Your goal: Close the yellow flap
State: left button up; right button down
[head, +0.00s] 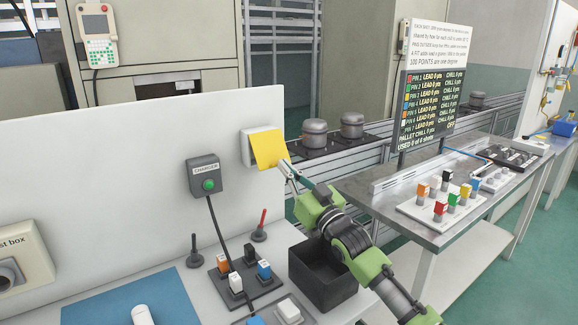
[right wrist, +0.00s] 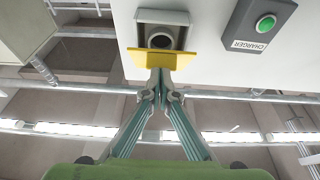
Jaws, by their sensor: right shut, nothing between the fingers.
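The yellow flap (head: 268,148) is on a white socket box (head: 246,150) on the upright white panel. It stands out from the box at an angle. In the right wrist view the flap (right wrist: 186,61) shows as a yellow strip, with the round dark opening of the box (right wrist: 162,38) uncovered beside it. My right gripper (head: 284,166) is shut and empty. Its fingertips are at the lower right edge of the flap in the head view and meet the strip in the wrist view (right wrist: 158,92); I cannot tell if they touch. My left gripper is not in view.
A grey charger box (head: 205,177) with a green button and cable is left of the socket box. A dark open bin (head: 322,281) lies below my right arm. Coloured blocks stand on a plate (head: 244,287). A metal bench (head: 400,216) is at right.

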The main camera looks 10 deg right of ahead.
jog(key=shift+w+a+f+b, duration=0.3)
jog(key=shift+w+f+b, duration=0.15)
jog(key=shift+w+f, duration=0.4)
jog(key=shift+s+f, duration=0.1)
jog(key=shift+f, duration=0.05)
